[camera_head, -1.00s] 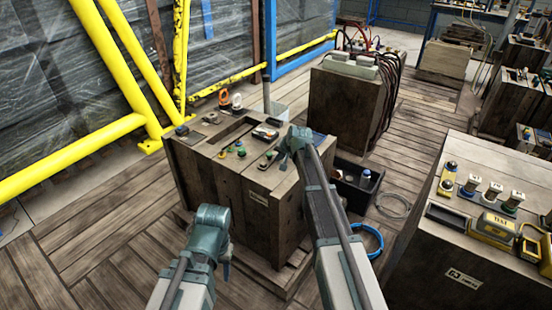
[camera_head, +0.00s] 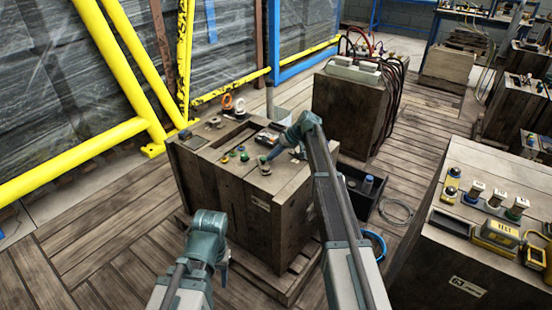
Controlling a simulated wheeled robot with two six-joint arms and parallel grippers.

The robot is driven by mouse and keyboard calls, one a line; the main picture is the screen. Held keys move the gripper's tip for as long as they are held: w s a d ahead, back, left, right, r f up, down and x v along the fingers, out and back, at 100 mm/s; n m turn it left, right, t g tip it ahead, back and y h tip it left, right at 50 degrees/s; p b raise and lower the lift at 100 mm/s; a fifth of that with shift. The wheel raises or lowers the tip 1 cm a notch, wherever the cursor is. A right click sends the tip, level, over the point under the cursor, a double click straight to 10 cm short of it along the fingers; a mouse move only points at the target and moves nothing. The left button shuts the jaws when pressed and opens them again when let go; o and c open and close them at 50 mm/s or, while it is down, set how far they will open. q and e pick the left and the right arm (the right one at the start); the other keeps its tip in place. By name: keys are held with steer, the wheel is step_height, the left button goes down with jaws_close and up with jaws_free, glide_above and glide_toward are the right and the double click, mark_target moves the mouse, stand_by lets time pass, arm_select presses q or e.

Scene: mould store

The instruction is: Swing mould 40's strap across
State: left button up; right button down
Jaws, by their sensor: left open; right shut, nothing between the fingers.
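I cannot pick out a strap for certain. My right gripper (camera_head: 272,157) is shut and empty, just above the top near the round knob; whether it touches is unclear. My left gripper (camera_head: 222,272) is open and empty, low in front of the block's left side.
Another wooden block (camera_head: 467,240) with knobs and a yellow device (camera_head: 497,233) stands at right. A block with cables (camera_head: 347,105) is behind. A black bin (camera_head: 357,187) and a blue ring (camera_head: 373,246) lie right of the middle block. Yellow rails (camera_head: 75,160) bound the left.

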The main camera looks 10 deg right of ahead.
mark_target(259, 161)
steer(key=a+n+g, duration=0.1)
steer(key=w+n+g, duration=0.1)
steer(key=n, duration=0.1)
steer(key=shift+w+a+n+y, duration=0.1)
steer(key=shift+a+n+y, duration=0.2)
steer(key=shift+a+y, duration=0.1)
steer(key=shift+a, duration=0.9)
